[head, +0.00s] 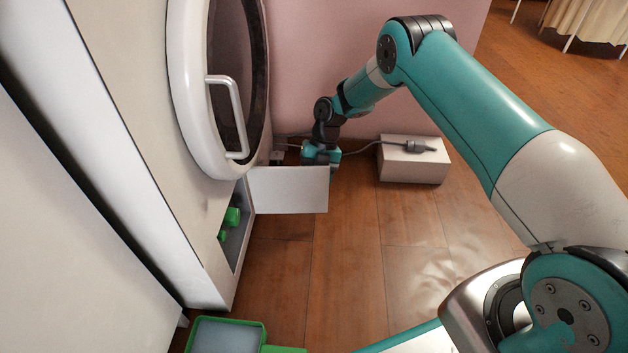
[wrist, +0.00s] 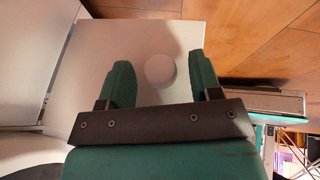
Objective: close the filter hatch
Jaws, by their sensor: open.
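The filter hatch (head: 290,190) is a white flat panel low on the machine's front. In the head view it stands swung open, sticking out to the right of its opening (head: 237,240). Green parts (head: 232,216) show inside the opening. My gripper (head: 320,158) is at the far side of the hatch near its free end, with its fingertips hidden in the head view. In the wrist view the gripper (wrist: 159,62) is open, its green fingers on either side of a round pale knob (wrist: 160,71) on the white panel (wrist: 90,50). I cannot tell whether they touch it.
The white machine (head: 190,220) stands at left, its round door (head: 190,90) with a bar handle above the hatch. A white box (head: 412,162) with a cable lies on the floor to the right. A green-rimmed tray (head: 262,330) is at the bottom. Wooden floor between is clear.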

